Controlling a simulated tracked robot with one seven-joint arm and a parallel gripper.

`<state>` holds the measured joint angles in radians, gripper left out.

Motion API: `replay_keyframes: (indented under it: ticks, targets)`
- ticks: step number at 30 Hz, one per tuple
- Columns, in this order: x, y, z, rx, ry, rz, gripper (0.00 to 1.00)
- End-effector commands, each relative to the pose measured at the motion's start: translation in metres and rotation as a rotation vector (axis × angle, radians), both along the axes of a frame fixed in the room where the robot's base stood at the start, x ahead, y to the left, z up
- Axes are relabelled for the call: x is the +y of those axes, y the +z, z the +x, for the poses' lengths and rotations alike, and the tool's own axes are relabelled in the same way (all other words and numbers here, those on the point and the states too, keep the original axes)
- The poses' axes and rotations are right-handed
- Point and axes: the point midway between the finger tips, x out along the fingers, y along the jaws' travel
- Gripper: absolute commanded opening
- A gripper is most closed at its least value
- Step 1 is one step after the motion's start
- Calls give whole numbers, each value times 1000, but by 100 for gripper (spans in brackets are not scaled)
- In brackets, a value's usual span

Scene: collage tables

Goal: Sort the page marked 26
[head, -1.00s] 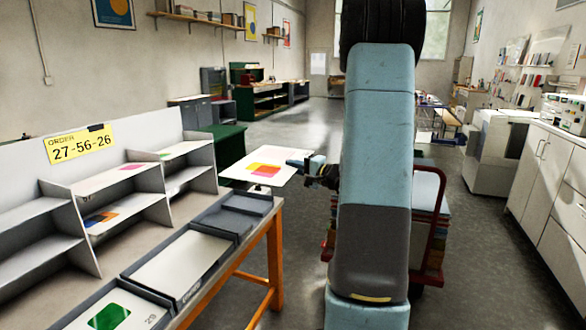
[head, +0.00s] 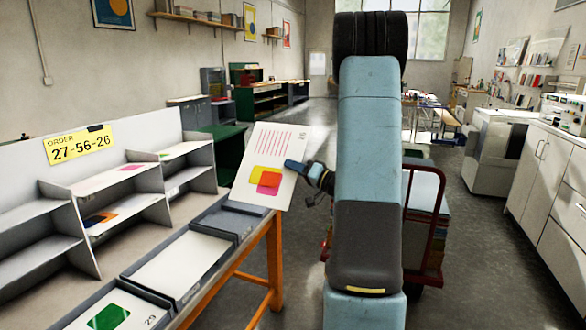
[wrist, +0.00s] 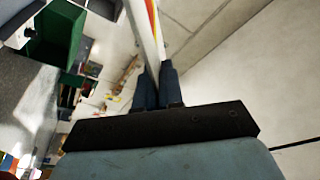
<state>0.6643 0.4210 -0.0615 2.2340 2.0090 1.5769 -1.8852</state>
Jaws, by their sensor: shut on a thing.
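My gripper (head: 296,166) is shut on the right edge of a white page (head: 252,152) and holds it up, tilted, by the far end of the table. The page has pink stripes above overlapping yellow, orange, red and pink shapes. A small mark near its top right corner is too small to read surely. In the wrist view the page (wrist: 152,40) shows nearly edge-on between the two blue fingers (wrist: 156,88). A yellow order sign (head: 80,145) reading 27-56-26 is on the back of the grey sorting rack (head: 146,182). Several rack compartments hold pages.
Grey trays line the table's front: the near one holds a page with a green shape marked 29 (head: 110,318), the middle one a white sheet (head: 180,262). The far tray (head: 228,222) is partly behind the held page. A red-framed cart (head: 436,225) stands right of my arm.

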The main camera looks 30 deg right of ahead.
Motion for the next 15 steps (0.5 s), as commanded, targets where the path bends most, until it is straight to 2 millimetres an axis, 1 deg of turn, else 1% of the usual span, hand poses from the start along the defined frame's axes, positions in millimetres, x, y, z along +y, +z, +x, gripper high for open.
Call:
replay_keyframes:
  ticks: [4,7,15]
  targets:
    - [0,0,0,-1,0,-2,0]
    - [0,0,0,-27,1,-36,0]
    - [0,-1,1,-190,1,-255,0]
